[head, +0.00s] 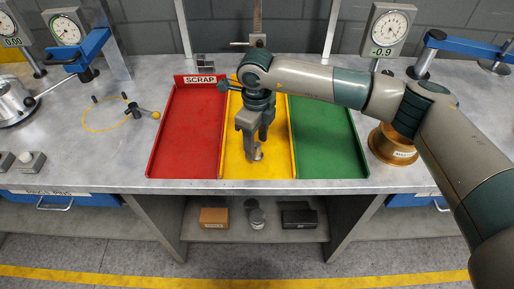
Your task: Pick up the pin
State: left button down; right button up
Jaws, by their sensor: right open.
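My right gripper (256,143) points down over the front half of the yellow tray (281,163). Its fingers are apart, with the left finger nearer to the view. A small grey metal piece (257,154), perhaps the pin, shows low by the fingertips. The fingers hide part of it, and I cannot tell whether they touch it. My left gripper is not in view.
A red tray (187,130) marked SCRAP lies to the left and a green tray (328,140) to the right. A brass-coloured pot (391,147) stands right of the green tray. Dial gauges (389,27) stand behind. The bench front left of the trays is mostly clear.

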aim_at(257, 144)
jog(key=shift+d+f+p, duration=0.1)
jog(key=shift+f+p, duration=0.45)
jog(key=shift+f, duration=0.95)
jog(key=c, duration=1.3)
